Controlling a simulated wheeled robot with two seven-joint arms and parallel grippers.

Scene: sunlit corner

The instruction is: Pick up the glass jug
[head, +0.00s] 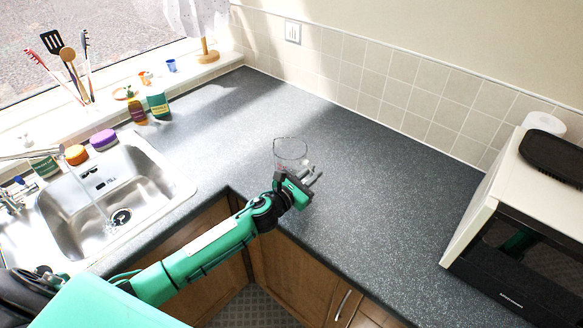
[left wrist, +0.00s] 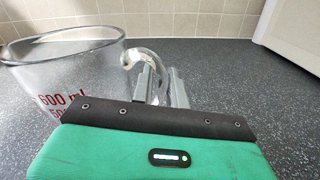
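The glass jug (head: 291,152) is clear and stands upright on the dark grey worktop, near the inner corner of the counter. In the left wrist view the jug (left wrist: 75,72) is at the left, with red volume marks and its curved glass handle (left wrist: 134,56) towards me. My left gripper (head: 313,175) is at the handle side of the jug. In the left wrist view its two fingers (left wrist: 163,87) are close together, with the lower part of the handle between them. Part of the handle is hidden by the fingers. My right gripper is not in view.
A steel sink (head: 105,200) is at the left, with a sponge (head: 103,140) and bottles behind it. A microwave (head: 520,240) stands at the right. The worktop (head: 375,210) between jug and microwave is clear. The tiled wall (head: 380,80) runs behind.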

